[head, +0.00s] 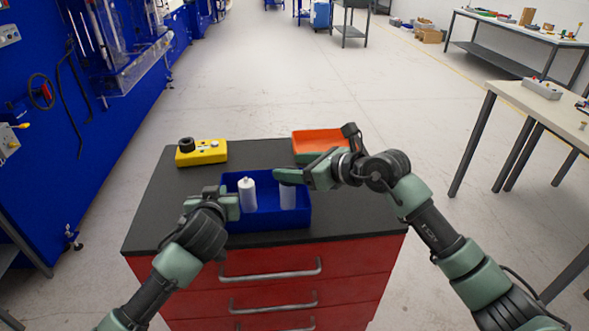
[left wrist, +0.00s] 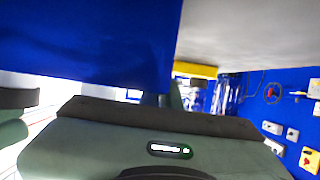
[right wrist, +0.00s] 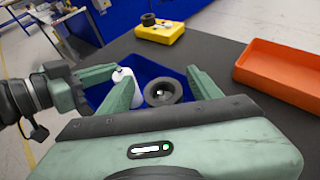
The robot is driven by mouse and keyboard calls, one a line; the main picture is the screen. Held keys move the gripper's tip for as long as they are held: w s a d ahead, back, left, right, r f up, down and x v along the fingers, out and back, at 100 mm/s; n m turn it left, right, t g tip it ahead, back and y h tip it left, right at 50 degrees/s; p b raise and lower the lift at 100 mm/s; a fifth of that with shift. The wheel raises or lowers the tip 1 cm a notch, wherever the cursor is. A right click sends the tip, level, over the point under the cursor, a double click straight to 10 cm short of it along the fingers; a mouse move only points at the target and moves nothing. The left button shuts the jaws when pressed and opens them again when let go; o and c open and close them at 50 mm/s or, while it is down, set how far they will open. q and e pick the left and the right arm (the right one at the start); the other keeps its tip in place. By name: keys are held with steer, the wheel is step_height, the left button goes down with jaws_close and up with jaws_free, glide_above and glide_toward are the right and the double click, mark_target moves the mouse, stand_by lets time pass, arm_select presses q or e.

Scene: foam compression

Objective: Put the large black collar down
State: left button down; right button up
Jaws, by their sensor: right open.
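A large black collar (right wrist: 163,92) shows in the right wrist view, between the two spread fingers of my right gripper (right wrist: 163,82). It appears to sit at the top of the right white cylinder (head: 287,196) in the blue bin (head: 262,226); my gripper hides it in the head view. My right gripper (head: 284,177) is open over that cylinder. A second white cylinder (head: 247,194) stands upright in the bin's left half, with no collar on it. My left gripper (head: 230,205) is beside the bin's left side; its fingers are not clear.
A yellow block (head: 203,153) with a black ring (head: 187,144) on it is at the back left of the dark cabinet top (head: 160,215). An orange tray (head: 318,141) is at the back right. The top's left part is free. A table (head: 530,99) stands to the right.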

steer(key=v, duration=1.2)
steer(key=shift+r, duration=0.15)
